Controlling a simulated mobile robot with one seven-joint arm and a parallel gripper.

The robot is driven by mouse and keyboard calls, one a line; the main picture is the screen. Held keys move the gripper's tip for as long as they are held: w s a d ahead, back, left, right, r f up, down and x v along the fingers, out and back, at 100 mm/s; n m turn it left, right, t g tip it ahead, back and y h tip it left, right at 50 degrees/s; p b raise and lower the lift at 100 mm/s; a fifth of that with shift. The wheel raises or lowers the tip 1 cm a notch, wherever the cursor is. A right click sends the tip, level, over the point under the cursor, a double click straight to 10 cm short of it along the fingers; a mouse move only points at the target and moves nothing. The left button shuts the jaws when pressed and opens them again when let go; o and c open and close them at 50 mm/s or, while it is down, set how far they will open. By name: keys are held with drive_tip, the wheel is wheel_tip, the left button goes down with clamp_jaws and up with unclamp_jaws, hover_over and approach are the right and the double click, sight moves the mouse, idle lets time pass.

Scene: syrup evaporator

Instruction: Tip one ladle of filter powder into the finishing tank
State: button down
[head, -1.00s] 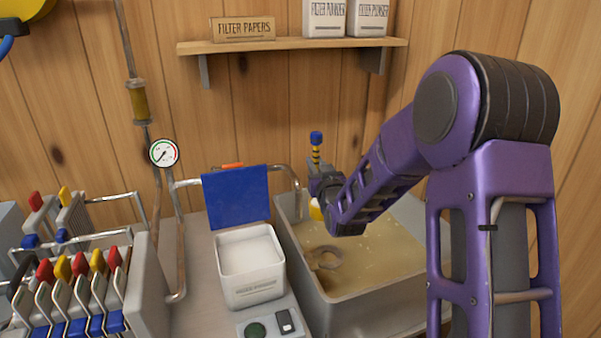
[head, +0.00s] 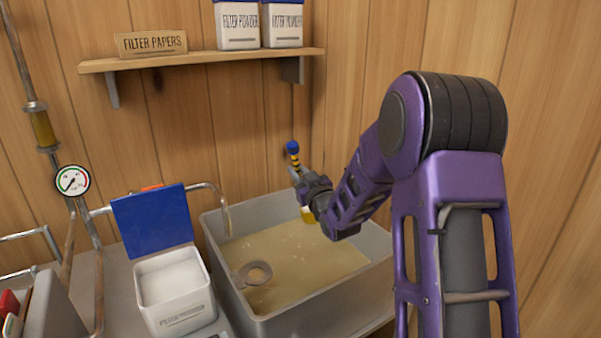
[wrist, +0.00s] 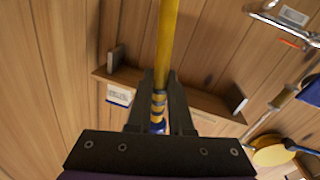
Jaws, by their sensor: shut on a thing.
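My gripper (head: 303,184) is shut on a yellow-handled tool (head: 308,216) with dark bands and a blue end. The handle stands nearly upright, slightly tilted, over the finishing tank (head: 335,288); its lower end is hidden or too small to make out. The wrist view shows the yellow shaft (wrist: 167,45) between my fingers (wrist: 161,105). The grey tank holds cloudy tan liquid. A ring-shaped brownish thing (head: 241,275) shows at its left side; I cannot tell what it is. Left of the tank stands an open white tub (head: 180,316) of white powder, its blue lid (head: 150,220) raised.
A wooden shelf (head: 200,60) on the wall holds a filter papers box (head: 150,43) and two filter powder containers (head: 238,25). A pipe with a gauge (head: 72,181) stands at left. A curved metal pipe (head: 212,188) passes behind the lid to the tank's back left corner.

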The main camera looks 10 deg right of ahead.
drive_tip(key=s+a+f+n+y+b, duration=0.1)
drive_tip(key=a+f+n+b, duration=0.1)
drive_tip(key=f+n, duration=0.4)
drive_tip(key=s+a+f+n+y+b, duration=0.2)
drive_tip(key=a+f+n, duration=0.3)
drive_tip(key=n, duration=0.5)
drive_tip(key=shift+f+n+t, duration=0.3)
drive_tip(key=shift+f+n, duration=0.1)
drive_tip(key=shift+f, duration=0.1)
drive_tip(key=shift+d+r, duration=0.1)
